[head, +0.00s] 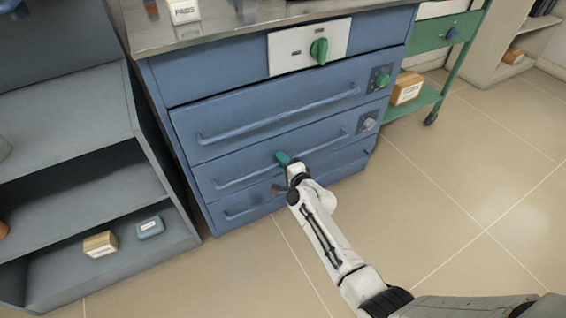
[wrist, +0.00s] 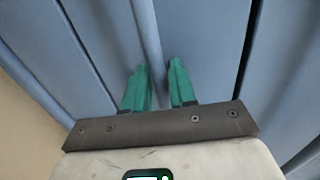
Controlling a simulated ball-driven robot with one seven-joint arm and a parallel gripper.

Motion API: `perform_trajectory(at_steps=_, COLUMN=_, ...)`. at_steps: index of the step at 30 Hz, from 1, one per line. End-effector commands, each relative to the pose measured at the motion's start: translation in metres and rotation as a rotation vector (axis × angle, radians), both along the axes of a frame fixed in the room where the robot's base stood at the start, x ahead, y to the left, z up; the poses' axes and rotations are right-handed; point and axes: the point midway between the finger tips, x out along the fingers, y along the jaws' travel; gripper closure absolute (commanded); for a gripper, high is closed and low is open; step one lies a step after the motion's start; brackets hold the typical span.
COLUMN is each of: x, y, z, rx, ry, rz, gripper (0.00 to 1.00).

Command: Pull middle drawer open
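The blue cabinet holds a stack of drawers with long bar handles. The middle drawer (head: 235,168) looks shut, flush with the drawers above and below. Its handle (head: 235,180) runs along its front, and my gripper (head: 284,159) is at the right part of this handle. In the wrist view my gripper (wrist: 158,68) has two green fingers standing apart. The handle bar (wrist: 148,35) runs between them, close to the left finger, with a gap to the right one. Whether a finger touches the bar is unclear.
The upper drawer (head: 270,105) and the lower drawer (head: 265,195) look shut. A grey open shelf (head: 75,180) stands at the left with small boxes. A green cart (head: 428,40) stands at the right. The tiled floor (head: 450,200) in front is clear.

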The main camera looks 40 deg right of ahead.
Motion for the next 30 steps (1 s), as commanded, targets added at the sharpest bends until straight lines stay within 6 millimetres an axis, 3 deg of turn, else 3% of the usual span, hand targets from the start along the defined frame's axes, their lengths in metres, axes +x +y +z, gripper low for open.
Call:
perform_trajectory(at_steps=8, x=0.000, y=0.000, z=0.000, rx=0.000, ry=0.000, rz=0.000, gripper=1.00)
perform_trajectory(at_steps=23, x=-0.002, y=0.001, z=-0.001, rx=0.001, ry=0.002, rz=0.000, gripper=1.00)
perform_trajectory(at_steps=30, x=-0.023, y=0.007, z=-0.001, rx=0.001, ry=0.004, rz=0.000, gripper=1.00)
